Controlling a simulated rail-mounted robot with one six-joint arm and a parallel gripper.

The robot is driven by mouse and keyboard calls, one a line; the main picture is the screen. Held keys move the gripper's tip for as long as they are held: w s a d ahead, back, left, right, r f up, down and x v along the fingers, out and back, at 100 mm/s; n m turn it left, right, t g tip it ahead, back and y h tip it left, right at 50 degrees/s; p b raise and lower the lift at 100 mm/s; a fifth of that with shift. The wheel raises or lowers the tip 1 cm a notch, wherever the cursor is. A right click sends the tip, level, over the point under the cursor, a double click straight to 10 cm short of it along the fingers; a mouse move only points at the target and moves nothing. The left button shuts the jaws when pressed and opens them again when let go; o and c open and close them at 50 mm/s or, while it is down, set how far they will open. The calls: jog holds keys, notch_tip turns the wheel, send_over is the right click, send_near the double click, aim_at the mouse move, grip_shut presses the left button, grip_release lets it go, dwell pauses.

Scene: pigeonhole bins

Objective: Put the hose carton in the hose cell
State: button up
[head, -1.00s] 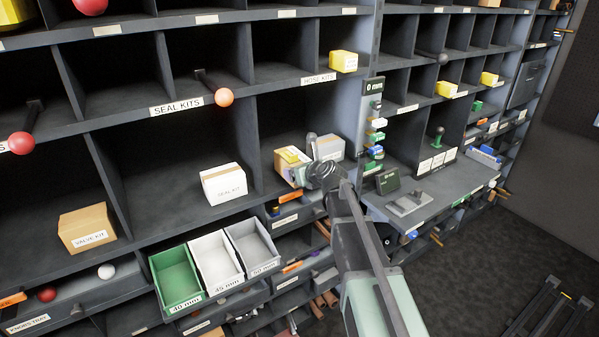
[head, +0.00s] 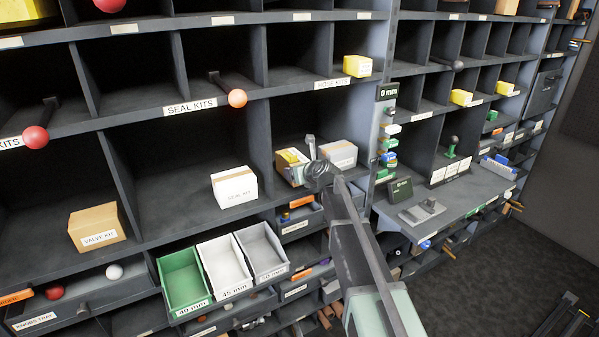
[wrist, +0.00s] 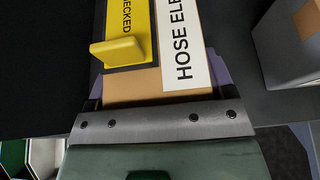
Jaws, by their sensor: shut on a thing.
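The hose carton (head: 285,168) is a tan box with a white label reading "HOSE ELB…" and a yellow "CHECKED" tag with a raised tab, both clear in the wrist view (wrist: 180,80). My gripper (head: 308,178) is shut on it, and the gripper's crossbar hides the carton's near end. The carton is at the front of the large cell under the "HOSE KITS" label (head: 332,84), close to the left divider. I cannot tell if it touches the shelf. A greyish carton (head: 340,153) stands just right of it; it also shows in the wrist view (wrist: 290,45).
A white seal kit carton (head: 234,187) stands in the cell to the left, and a valve kit carton (head: 97,227) further left. Green, white and grey open bins (head: 183,280) jut out below.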

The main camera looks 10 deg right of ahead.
jog(key=shift+f+b, duration=0.35)
jog(key=shift+f, duration=0.05)
jog(key=o, duration=1.1)
jog(key=shift+r, duration=0.1)
jog(key=shift+o, duration=1.2)
jog(key=shift+s, duration=0.1)
jog(key=p+v, duration=0.3)
jog(key=v, duration=0.4)
